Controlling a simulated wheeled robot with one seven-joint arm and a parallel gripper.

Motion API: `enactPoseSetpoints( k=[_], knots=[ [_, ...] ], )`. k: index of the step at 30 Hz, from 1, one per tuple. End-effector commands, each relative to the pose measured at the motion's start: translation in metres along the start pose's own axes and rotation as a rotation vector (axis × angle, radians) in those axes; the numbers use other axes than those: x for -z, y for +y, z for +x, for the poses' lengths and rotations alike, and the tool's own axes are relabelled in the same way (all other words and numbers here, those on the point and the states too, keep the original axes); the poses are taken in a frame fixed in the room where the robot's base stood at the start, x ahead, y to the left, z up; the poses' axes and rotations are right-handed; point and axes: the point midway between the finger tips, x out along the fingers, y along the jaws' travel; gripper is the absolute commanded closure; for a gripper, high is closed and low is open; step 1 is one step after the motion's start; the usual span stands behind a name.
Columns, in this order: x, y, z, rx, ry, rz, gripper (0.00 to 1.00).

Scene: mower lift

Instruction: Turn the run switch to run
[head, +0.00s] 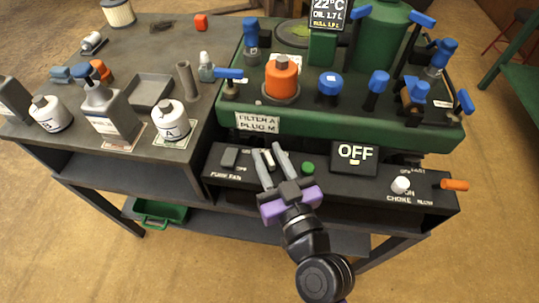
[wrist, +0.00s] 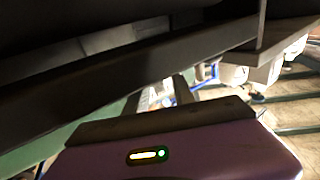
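The dark control panel (head: 345,185) runs along the front of the green machine. A display (head: 355,155) on it reads OFF. A small pale switch piece (head: 268,158) shows on the panel between my fingertips; its label is hidden, so I cannot tell for sure that it is the run switch. My gripper (head: 266,149) is open, its two grey fingers apart on either side of this piece. I cannot tell whether they touch it. The wrist view shows my purple gripper body and dark surfaces close ahead; the switch is not clear there.
A white choke knob (head: 401,184) and orange handle (head: 455,184) are at the right. Blue-handled valves and an orange filter (head: 282,76) stand above. The floor in front is clear.

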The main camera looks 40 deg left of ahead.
Motion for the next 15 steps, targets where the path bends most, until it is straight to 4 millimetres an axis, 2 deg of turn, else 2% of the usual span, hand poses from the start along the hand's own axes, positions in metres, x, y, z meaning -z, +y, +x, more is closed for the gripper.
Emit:
enactPoseSetpoints(
  k=[1,4,15],
  knots=[
    [0.0000,0.0001,-0.0001,0.000,0.000,0.000,0.82],
    [-0.0001,0.0001,-0.0002,0.000,0.000,0.000,1.00],
    [0.0004,0.0001,-0.0002,-0.007,-0.002,0.001,1.00]
  ],
)
